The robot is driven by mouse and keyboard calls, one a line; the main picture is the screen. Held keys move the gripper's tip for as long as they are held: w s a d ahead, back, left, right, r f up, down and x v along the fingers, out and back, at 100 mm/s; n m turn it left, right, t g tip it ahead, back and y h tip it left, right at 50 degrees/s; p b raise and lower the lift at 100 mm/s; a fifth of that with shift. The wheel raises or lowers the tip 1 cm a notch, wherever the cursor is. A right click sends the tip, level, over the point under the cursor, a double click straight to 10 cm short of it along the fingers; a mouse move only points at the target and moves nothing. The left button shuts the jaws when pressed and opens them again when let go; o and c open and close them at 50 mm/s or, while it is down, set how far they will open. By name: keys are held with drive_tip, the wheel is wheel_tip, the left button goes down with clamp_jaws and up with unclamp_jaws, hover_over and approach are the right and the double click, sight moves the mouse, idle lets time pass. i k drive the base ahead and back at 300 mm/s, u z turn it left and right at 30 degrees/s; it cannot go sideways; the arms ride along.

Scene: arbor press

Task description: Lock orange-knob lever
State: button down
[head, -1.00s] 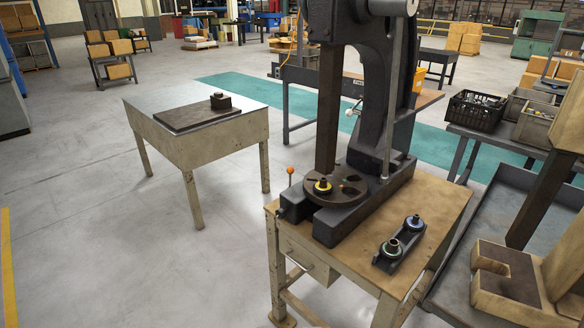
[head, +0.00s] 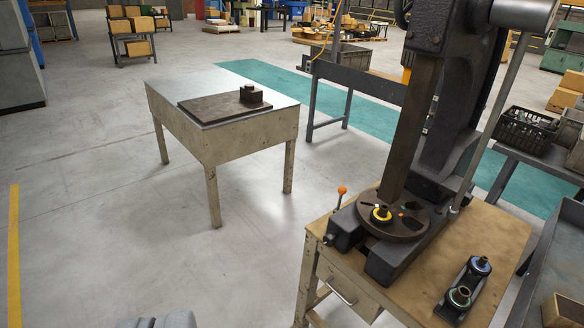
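The press (head: 378,262) sits on a wooden-topped bench. Its round slotted plate (head: 408,224) lies at the foot of the dark ram (head: 409,130). A yellow-ringed part (head: 381,214) sits on the plate near the lever. I cannot make out my gripper in this view, so its opening and its distance from the lever do not show.
A holder with two ringed parts (head: 468,283) lies on the bench (head: 497,232) at the right. A beige table (head: 240,145) with a dark plate stands at the left. Open floor (head: 110,230) lies left of the bench. A grey object (head: 158,321) shows at the bottom edge.

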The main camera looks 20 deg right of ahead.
sight(342, 190)
drive_tip(key=z, duration=0.1)
drive_tip(key=i, duration=1.35)
drive_tip(key=z, duration=0.85)
